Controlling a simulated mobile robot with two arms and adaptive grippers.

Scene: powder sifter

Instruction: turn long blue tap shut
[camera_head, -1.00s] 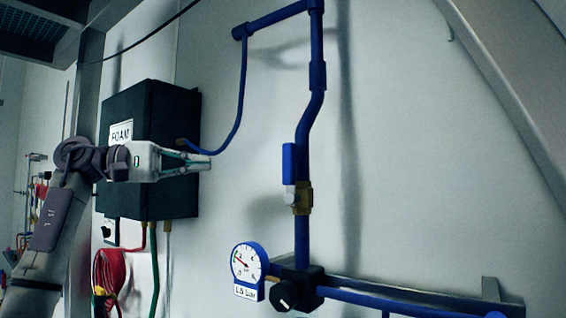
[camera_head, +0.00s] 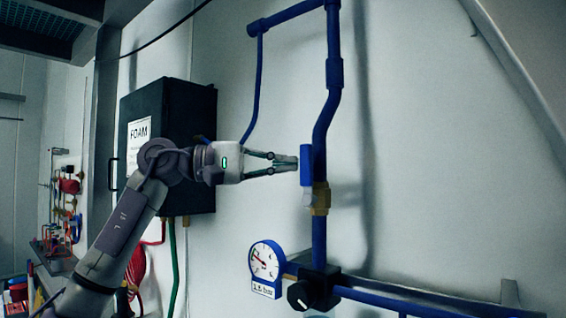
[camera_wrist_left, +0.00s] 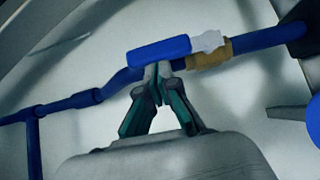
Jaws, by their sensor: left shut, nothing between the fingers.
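The long blue tap handle (camera_head: 307,166) stands upright along the vertical blue pipe, above a brass valve body (camera_head: 320,198). In the left wrist view the blue handle (camera_wrist_left: 158,51) lies along the pipe, with its pale end by the brass body (camera_wrist_left: 209,54). My left gripper (camera_head: 296,164) is shut and empty, pointing right, with its tips at the left side of the handle. In the left wrist view its closed tips (camera_wrist_left: 157,70) sit at the handle's edge. I cannot tell whether they touch it. My right gripper is not in view.
A black FOAM box (camera_head: 172,110) is on the wall behind my left arm. A pressure gauge (camera_head: 265,262) and a black knob (camera_head: 300,295) sit below the tap on the blue pipework. The wall right of the pipe is bare.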

